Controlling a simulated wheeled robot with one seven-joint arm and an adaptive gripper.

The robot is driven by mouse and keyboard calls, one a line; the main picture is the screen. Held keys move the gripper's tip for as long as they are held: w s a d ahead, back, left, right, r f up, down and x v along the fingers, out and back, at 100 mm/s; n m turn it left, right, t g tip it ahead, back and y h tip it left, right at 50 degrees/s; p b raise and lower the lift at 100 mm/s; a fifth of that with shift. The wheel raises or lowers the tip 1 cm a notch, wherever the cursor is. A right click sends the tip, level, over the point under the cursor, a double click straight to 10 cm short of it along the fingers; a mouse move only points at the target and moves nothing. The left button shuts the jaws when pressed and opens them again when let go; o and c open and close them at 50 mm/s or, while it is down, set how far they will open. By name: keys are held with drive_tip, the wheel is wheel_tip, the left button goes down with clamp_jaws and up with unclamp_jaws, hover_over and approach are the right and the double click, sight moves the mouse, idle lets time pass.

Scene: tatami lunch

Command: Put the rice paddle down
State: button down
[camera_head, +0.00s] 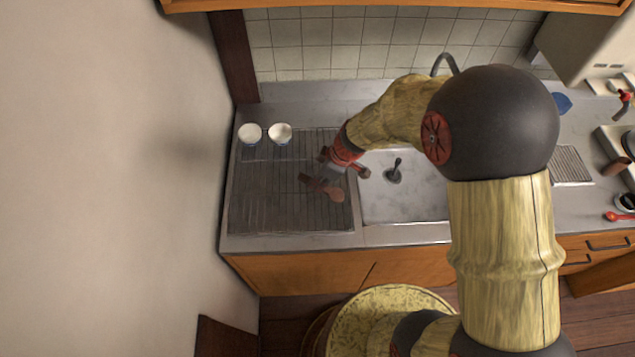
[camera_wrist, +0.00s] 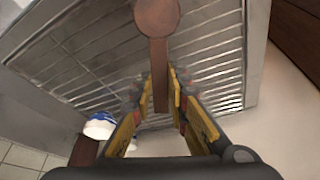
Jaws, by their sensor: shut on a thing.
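The rice paddle is brown, with a round head (camera_head: 336,195) and a straight handle. In the wrist view its head is at the top (camera_wrist: 157,16) and its handle runs down between the fingers. My gripper (camera_head: 316,182) is shut on the handle, over the right part of the wire drying rack (camera_head: 262,208). The fingers also show in the wrist view (camera_wrist: 161,80), one on each side of the handle. The rack's bars (camera_wrist: 95,45) lie behind the paddle. I cannot tell whether the paddle touches the rack.
Two white bowls (camera_head: 250,134) (camera_head: 280,134) stand at the rack's back left. The sink (camera_head: 420,200), with a dark-handled thing (camera_head: 394,171) in it, is right of the rack. The rack's front left is clear. A wall (camera_head: 110,180) rises on the left.

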sight(331, 192)
drive_tip(key=shift+f, duration=0.6)
drive_tip(key=shift+f+b, duration=0.15)
drive_tip(key=shift+b, duration=0.15)
drive_tip(key=c, duration=1.7)
unclamp_jaws()
drive_tip(key=shift+c, duration=0.2)
drive_tip(key=shift+r+p, duration=0.25)
drive_tip(key=shift+p, duration=0.1)
drive_tip(key=p+v, duration=0.1)
drive_tip(key=v, duration=1.1)
